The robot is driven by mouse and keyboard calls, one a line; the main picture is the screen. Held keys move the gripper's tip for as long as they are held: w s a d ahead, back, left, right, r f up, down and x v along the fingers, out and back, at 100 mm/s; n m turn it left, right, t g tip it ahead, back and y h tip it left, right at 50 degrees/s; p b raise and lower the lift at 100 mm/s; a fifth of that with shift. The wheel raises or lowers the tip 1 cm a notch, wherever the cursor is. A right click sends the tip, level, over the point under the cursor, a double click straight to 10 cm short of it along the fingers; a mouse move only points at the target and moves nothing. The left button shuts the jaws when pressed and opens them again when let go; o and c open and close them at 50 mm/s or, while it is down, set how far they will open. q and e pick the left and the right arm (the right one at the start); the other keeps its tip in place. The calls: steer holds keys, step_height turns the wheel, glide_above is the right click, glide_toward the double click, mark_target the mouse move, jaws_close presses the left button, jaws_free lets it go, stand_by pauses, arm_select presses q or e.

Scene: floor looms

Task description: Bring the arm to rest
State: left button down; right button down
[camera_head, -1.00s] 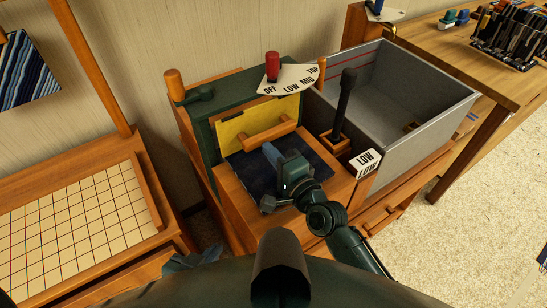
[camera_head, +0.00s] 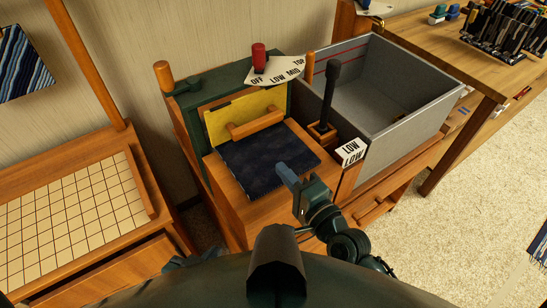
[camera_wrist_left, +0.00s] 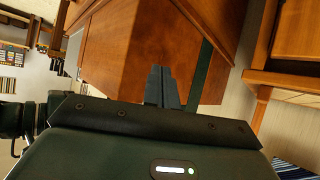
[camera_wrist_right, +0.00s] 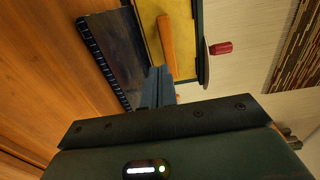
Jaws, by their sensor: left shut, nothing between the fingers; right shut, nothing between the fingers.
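My right gripper (camera_head: 285,172) is shut and empty. In the head view it is over the near right edge of a dark blue cloth-like panel (camera_head: 262,162) on the wooden cabinet; I cannot tell whether it touches. In the right wrist view its closed fingers (camera_wrist_right: 157,85) point toward the dark panel and a yellow board (camera_wrist_right: 160,30). My left gripper (camera_wrist_left: 162,86) is shut and empty, its fingers before a wooden cabinet face (camera_wrist_left: 135,50). In the head view only a small teal part of my left arm shows at the lower left edge of my body.
Behind the panel stand a yellow board with a wooden handle (camera_head: 255,123) and a red-knobbed lever (camera_head: 259,58) at OFF. A gridded board (camera_head: 75,215) lies left.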

arm_select(q)
steer(key=shift+a+r+p, duration=0.4)
steer(key=shift+p, duration=0.8)
arm_select(e)
steer(key=s+d+f+n+g+h, duration=0.4)
steer(key=s+d+f+n+h, duration=0.2)
steer(key=s+d+f+n, duration=0.5)
steer(key=s+d+n, duration=0.1)
steer(key=s+n, duration=0.1)
steer(key=n, duration=0.1)
steer(key=shift+s+h, duration=0.15)
steer(key=shift+h, duration=0.25)
